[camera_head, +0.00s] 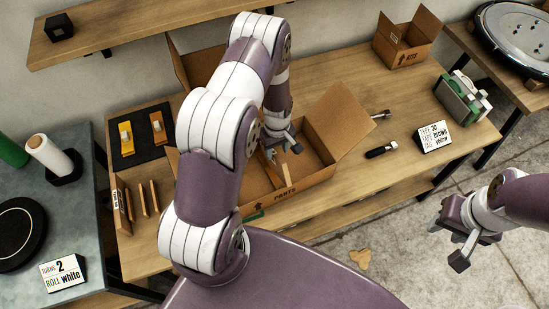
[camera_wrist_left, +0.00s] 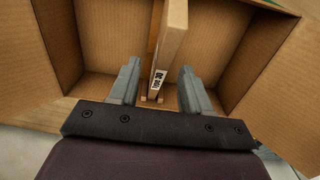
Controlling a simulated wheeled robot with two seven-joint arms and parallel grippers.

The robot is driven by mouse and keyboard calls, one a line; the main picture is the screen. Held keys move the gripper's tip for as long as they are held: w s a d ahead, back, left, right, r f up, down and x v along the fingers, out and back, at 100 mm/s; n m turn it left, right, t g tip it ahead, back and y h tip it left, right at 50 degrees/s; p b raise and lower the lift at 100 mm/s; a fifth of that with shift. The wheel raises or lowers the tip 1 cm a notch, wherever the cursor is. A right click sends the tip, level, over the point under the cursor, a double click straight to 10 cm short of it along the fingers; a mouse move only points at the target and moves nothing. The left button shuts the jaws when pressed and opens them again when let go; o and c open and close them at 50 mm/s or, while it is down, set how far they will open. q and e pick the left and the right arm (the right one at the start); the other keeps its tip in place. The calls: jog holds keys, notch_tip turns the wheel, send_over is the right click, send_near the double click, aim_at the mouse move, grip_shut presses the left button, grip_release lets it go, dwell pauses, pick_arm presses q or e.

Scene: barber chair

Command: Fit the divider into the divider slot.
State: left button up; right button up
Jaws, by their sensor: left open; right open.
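The open cardboard box (camera_head: 322,172), marked PARTS, stands on the wooden table with its flaps spread. The divider (camera_wrist_left: 172,40), a thin tan board with a small white label, stands inside it, upright or nearly so; its light edge shows in the head view (camera_head: 285,172). My left gripper (camera_head: 282,146) is over the box. In the left wrist view its open fingers (camera_wrist_left: 160,88) lie either side of the divider, with gaps. Small pale rails (camera_wrist_left: 144,99) at the divider's foot look like the slot; I cannot tell how fully it is seated. My right gripper (camera_head: 454,243) is open and empty, right of the table.
Several thin boards (camera_head: 143,198) stand at the table's left. A black mat (camera_head: 140,134) with yellow and orange tools lies behind them. A sign (camera_head: 434,137), a green-and-white case (camera_head: 462,98) and a smaller box (camera_head: 405,42) stand at the right. Box flaps rise around my left arm.

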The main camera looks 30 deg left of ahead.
aim_at(275, 155)
pick_arm(q)
jog(key=f+p, duration=0.1)
jog(key=f, duration=0.2)
jog(key=shift+s+a+p, duration=0.2)
jog(key=shift+s+p, duration=0.15)
jog(key=shift+p, duration=0.05)
jog(key=f, duration=0.2)
jog(key=shift+w+d+f, duration=0.15)
jog(key=shift+w+f, duration=0.1)
jog(key=shift+f, duration=0.4)
jog(key=shift+c, duration=0.3)
jog(key=shift+s, duration=0.1)
jog(key=c, duration=0.6)
grip_shut()
jog(key=shift+r, duration=0.15)
